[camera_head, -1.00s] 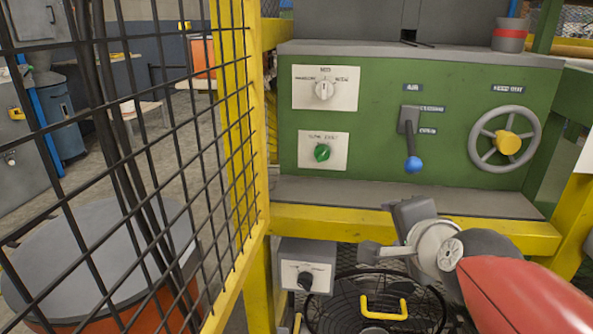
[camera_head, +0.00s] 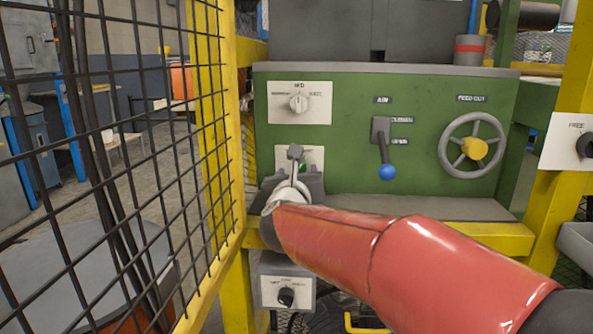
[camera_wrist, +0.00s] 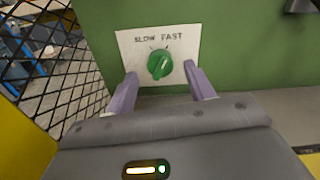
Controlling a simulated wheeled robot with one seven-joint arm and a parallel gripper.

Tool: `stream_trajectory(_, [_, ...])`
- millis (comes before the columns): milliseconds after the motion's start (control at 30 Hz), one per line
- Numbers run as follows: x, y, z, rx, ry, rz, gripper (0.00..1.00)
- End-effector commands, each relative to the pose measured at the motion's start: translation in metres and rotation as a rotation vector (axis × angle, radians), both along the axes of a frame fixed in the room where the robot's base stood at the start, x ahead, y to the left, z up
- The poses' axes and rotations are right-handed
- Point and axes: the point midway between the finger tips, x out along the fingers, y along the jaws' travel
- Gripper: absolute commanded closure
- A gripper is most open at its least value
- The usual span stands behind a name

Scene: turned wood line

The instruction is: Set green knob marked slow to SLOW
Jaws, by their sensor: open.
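The green knob (camera_wrist: 159,65) sits on a white plate (camera_wrist: 128,44) lettered SLOW at left and FAST at right. Its pale line leans to the upper right, toward the FAST side. My gripper (camera_wrist: 160,70) is open, with one finger to the left and one to the right of the knob in the wrist view. The fingers look apart from the knob; their exact distance from the plate cannot be told. In the head view my gripper (camera_head: 296,166) hides most of the plate and knob.
On the green panel are a white knob (camera_head: 298,103), a blue-ended lever (camera_head: 384,150) and a handwheel (camera_head: 474,147). A black knob (camera_head: 286,296) is below and another (camera_head: 586,145) at right. A mesh fence (camera_head: 140,150) stands close on the left.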

Motion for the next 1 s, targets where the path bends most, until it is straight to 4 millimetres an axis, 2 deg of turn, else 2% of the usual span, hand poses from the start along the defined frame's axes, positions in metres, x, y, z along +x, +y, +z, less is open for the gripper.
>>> stream_trajectory(100, [0.014,0.000,0.001,-0.001,0.000,0.001,0.46])
stream_trajectory(200, [0.020,-0.001,0.000,-0.001,0.000,0.000,0.46])
stream_trajectory(500, [0.023,-0.001,0.000,-0.002,-0.001,0.001,0.48])
stream_trajectory(833, [0.022,-0.001,0.000,-0.003,-0.001,0.001,0.91])
stream_trajectory(1000, [0.022,-0.001,0.000,-0.009,-0.001,0.001,0.91])
